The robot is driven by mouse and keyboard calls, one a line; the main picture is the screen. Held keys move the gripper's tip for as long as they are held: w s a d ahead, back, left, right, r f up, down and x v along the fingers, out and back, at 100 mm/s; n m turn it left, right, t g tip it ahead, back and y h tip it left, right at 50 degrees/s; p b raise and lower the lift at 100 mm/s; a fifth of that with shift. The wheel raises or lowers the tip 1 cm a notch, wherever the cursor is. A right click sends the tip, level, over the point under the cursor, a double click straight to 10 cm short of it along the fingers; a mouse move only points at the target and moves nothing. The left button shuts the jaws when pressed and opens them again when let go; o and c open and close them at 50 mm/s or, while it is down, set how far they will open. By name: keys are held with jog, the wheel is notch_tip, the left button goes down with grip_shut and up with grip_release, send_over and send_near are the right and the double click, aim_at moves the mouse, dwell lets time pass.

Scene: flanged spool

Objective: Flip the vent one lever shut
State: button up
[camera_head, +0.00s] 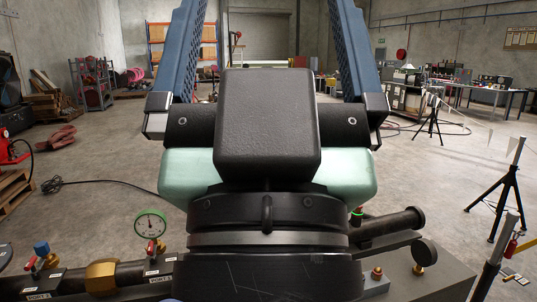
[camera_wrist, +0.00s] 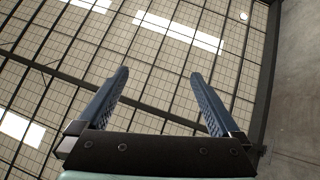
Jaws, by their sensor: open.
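My gripper (camera_wrist: 158,76) is open and empty, its two blue ribbed fingers apart and pointing up toward the ceiling in the wrist view. In the head view its body covers the middle of the spool. The dark spool pipe (camera_head: 128,277) runs along the bottom left with a brass fitting (camera_head: 101,275). A small red lever (camera_head: 31,264) stands beside a blue cap at far left. The wrist view shows no lever.
A black pipe end (camera_head: 395,222) and a grey block (camera_head: 445,279) with fittings lie right of my gripper. A black tripod stand (camera_head: 500,190) is at the right. A wooden pallet (camera_head: 15,190) is at far left. Open concrete floor lies beyond.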

jog(key=shift+r, duration=0.2)
jog(key=shift+c, duration=0.3)
